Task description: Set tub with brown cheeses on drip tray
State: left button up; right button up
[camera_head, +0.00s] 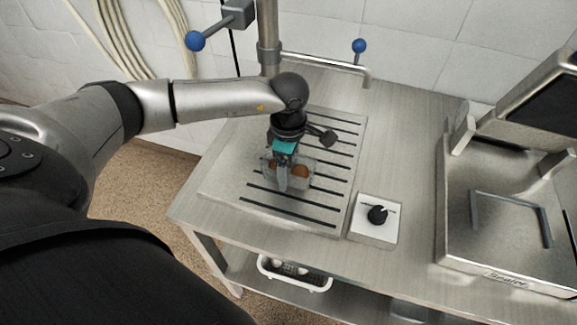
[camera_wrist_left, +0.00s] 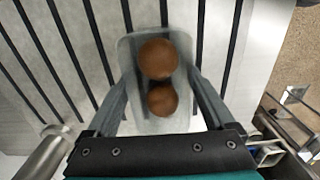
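The clear tub (camera_head: 312,173) holds two round brown cheeses (camera_head: 300,171). It is over the middle of the slotted metal drip tray (camera_head: 222,178); whether its base touches the tray is hard to tell. In the left wrist view the tub (camera_wrist_left: 138,122) shows from above, with the cheeses (camera_wrist_left: 158,60) side by side. The tray (camera_wrist_left: 65,50) and its dark slots lie beneath. My left gripper (camera_head: 283,184) reaches down at the tub. In the wrist view its fingers (camera_wrist_left: 160,85) lie against opposite sides of the tub. My right gripper is not in view.
A white box with a black knob (camera_head: 377,215) stands right of the tray. A steel machine (camera_head: 510,220) fills the table's right side. A tap pipe (camera_head: 268,45) with blue-ended levers rises behind. A white perforated basket (camera_head: 293,277) sits on the shelf below.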

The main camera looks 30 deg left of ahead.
pick_arm(q)
jog(key=shift+o, duration=0.7)
jog(key=shift+r, duration=0.2)
notch_tip(320, 180, up, 12)
jog(key=shift+c, duration=0.2)
dwell(2.0)
